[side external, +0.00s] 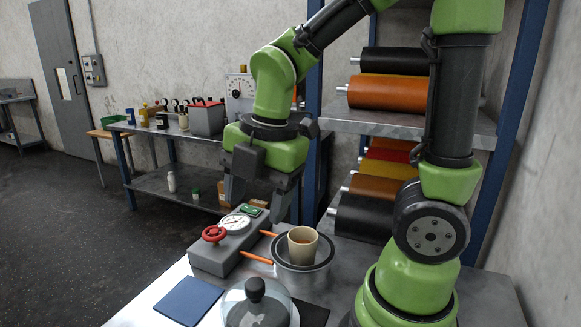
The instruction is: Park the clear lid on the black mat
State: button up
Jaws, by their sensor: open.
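The clear lid (239,303) is a glass dome with a black knob (255,289) on top. It stands at the bottom edge of the side external view, partly cut off by the frame. A black mat (314,313) shows just right of the lid, mostly hidden or out of frame. I cannot tell whether the lid rests on the mat or beside it. A pale rim shows at the lid's right side. My gripper (257,198) is open and empty, fingers pointing down, raised behind the lid near the gauge box and pot.
A metal pot (296,277) with orange handles holds a beige cup (303,244) of orange contents. A grey box (228,246) with a dial and red handwheel stands left of it. A blue mat (187,300) lies bare at front left. A shelf of coloured rolls (390,93) stands behind.

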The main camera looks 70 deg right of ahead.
jog(key=s+a+r+m+t+y, duration=0.1)
jog(key=s+r+m+t, duration=0.4)
jog(key=m, duration=1.7)
jog(key=v, duration=0.2)
jog(key=shift+s+r, duration=0.2)
jog(key=shift+r, duration=0.05)
